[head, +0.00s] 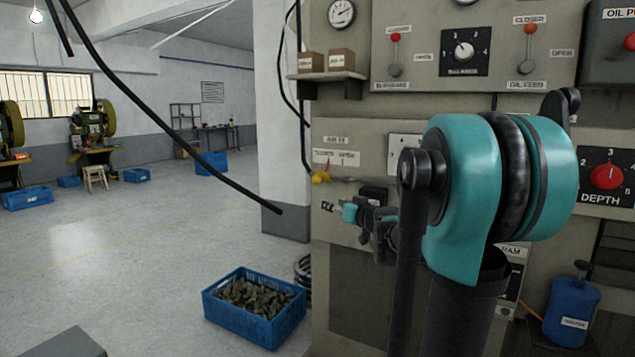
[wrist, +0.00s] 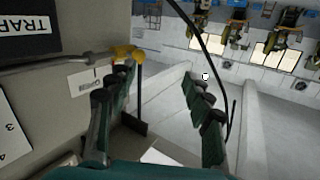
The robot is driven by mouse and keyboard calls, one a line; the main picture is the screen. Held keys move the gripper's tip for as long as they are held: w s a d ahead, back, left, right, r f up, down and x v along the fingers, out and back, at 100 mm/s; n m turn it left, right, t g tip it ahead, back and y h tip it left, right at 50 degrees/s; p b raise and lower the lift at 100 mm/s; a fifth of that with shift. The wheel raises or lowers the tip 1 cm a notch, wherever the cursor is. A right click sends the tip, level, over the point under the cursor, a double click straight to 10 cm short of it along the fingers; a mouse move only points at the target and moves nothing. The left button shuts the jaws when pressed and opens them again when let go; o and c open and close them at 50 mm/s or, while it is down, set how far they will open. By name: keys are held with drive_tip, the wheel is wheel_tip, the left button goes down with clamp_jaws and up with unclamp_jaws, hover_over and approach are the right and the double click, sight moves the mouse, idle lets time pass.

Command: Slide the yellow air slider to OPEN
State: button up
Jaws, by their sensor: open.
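The yellow air slider (head: 320,178) sits on a thin horizontal pipe at the left edge of the machine panel, under a white label strip (head: 337,157) whose words are too small to read surely. My gripper (head: 328,207) is just below the slider and points left. In the wrist view the slider (wrist: 127,52) is beside the tip of the left finger, closer to that finger than to the right one. My gripper (wrist: 158,74) is open there, with nothing between its fingers. I cannot tell whether the left finger touches the slider.
The pipe (wrist: 65,62) runs along the panel beside the slider. Above are the bulkage lever (head: 395,54), a gauge and small boxes (head: 342,59) on a shelf. A blue crate of scrap (head: 255,306) stands on the floor below. The floor to the left is mostly clear.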

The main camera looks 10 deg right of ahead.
wheel_tip(320, 180, up, 2)
drive_tip(key=w+d+t, duration=0.1)
drive_tip(key=w+d, duration=0.1)
drive_tip(key=w, duration=0.1)
approach(319, 181)
drive_tip(key=shift+m+h, duration=0.4)
drive_tip(key=x, duration=0.9)
drive_tip(key=shift+w+a+r, duration=0.15)
drive_tip(key=shift+w+a, duration=0.05)
drive_tip(key=shift+a, duration=0.2)
clamp_jaws()
drive_tip(key=shift+s+d, duration=0.1)
